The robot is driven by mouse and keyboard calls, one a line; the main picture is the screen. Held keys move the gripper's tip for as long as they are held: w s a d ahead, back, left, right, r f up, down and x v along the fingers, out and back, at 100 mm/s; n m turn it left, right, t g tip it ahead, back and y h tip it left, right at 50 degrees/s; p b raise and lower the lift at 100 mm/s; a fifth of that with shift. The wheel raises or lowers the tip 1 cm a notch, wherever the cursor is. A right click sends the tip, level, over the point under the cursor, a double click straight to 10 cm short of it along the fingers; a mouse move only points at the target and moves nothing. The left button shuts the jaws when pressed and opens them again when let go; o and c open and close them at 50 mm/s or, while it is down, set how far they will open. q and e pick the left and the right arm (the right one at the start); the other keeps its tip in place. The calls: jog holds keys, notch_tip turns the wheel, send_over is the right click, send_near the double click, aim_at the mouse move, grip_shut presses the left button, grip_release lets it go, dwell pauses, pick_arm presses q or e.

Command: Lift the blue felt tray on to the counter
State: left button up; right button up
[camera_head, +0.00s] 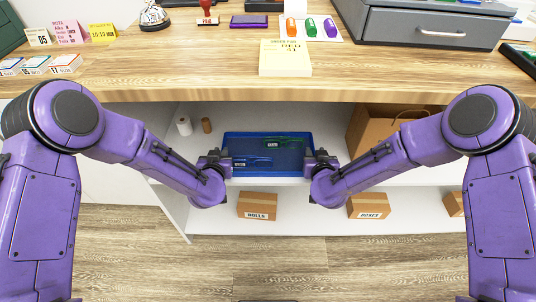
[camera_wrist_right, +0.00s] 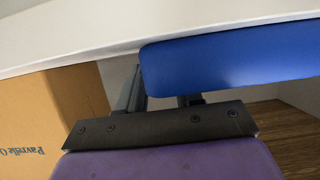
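The blue felt tray (camera_head: 262,134) is on the upper white shelf under the counter (camera_head: 180,84). It holds a blue labelled item (camera_head: 254,162) and a green item (camera_head: 285,141). My left gripper (camera_head: 218,160) is at the tray's left end; its fingers are too small to read. My right gripper (camera_head: 318,160) is at the right end. In the right wrist view the tray's blue wall (camera_wrist_right: 230,60) is close. The right fingers (camera_wrist_right: 164,98) stand a small gap apart around the end wall, seemingly closed on it; one is partly hidden behind the blue.
A paper bag (camera_head: 372,128) stands right of the tray, two small rolls (camera_head: 184,126) left of it. Boxes (camera_head: 257,206) are on the lower shelf. On the counter are a yellow pad (camera_head: 285,57), a grey drawer box (camera_head: 425,28) and cards (camera_head: 66,32). Bare wood lies left of the pad.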

pick_arm(q)
jog(key=shift+w+f, duration=0.2)
jog(key=shift+w, duration=0.2)
pick_arm(e)
jog(key=shift+w+f, duration=0.15)
jog(key=shift+w, duration=0.25)
pick_arm(q)
grip_shut()
pick_arm(e)
grip_shut()
